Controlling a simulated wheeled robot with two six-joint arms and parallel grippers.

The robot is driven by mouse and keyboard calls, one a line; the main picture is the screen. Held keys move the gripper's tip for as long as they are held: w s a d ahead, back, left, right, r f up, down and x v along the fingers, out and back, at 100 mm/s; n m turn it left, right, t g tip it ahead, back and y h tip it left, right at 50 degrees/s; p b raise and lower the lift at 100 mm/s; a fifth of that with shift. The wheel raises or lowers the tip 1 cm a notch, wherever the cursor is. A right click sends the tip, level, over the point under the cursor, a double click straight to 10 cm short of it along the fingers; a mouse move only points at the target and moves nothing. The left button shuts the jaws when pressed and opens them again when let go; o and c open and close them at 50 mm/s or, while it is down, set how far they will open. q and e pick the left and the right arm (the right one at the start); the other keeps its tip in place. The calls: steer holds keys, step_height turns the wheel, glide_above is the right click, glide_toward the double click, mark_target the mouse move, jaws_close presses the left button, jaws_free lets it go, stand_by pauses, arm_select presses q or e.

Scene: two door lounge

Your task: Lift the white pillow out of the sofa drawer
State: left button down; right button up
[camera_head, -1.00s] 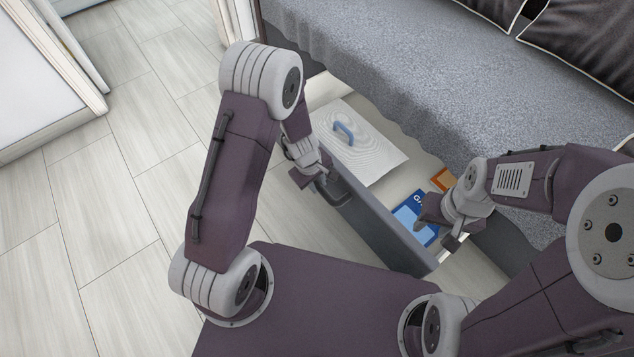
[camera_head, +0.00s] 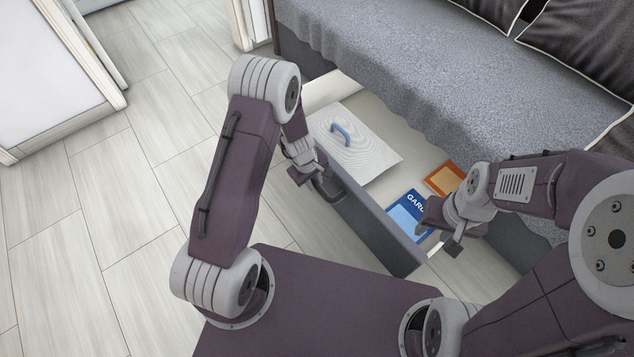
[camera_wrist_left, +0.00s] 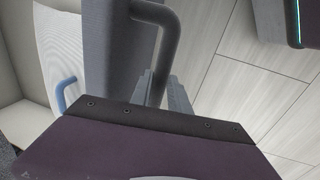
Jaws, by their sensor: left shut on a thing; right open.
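The sofa drawer (camera_head: 372,222) is pulled out from under the grey sofa (camera_head: 440,90), and its inside shows. A white square thing with wavy grain and a blue handle, which looks to be the white pillow (camera_head: 365,150), lies flat in the left part of the drawer. It also shows at the left of the left wrist view (camera_wrist_left: 50,45). My left gripper (camera_head: 318,182) is shut on the drawer's dark handle (camera_wrist_left: 168,45) at the drawer front. My right gripper (camera_head: 440,228) is open and empty, over the drawer's right end near a blue item.
A blue box or book (camera_head: 405,210) and an orange item (camera_head: 445,178) lie in the drawer's right part. Dark cushions (camera_head: 590,45) rest on the sofa. The wooden floor (camera_head: 110,230) to the left is clear. A white cabinet or door (camera_head: 50,80) stands at the upper left.

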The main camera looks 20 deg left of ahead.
arm_select(q)
steer(key=shift+s+a, duration=0.25)
steer(key=shift+s, duration=0.05)
arm_select(e)
steer(key=shift+s+a+f, duration=0.1)
steer(key=shift+s+a, duration=0.1)
steer(key=shift+s, duration=0.1)
arm_select(q)
steer(key=c, duration=1.6)
jaws_free()
steer(key=o, duration=0.3)
steer(key=shift+s+a, duration=0.1)
steer(key=shift+o, duration=0.2)
arm_select(e)
steer(key=shift+a, duration=0.1)
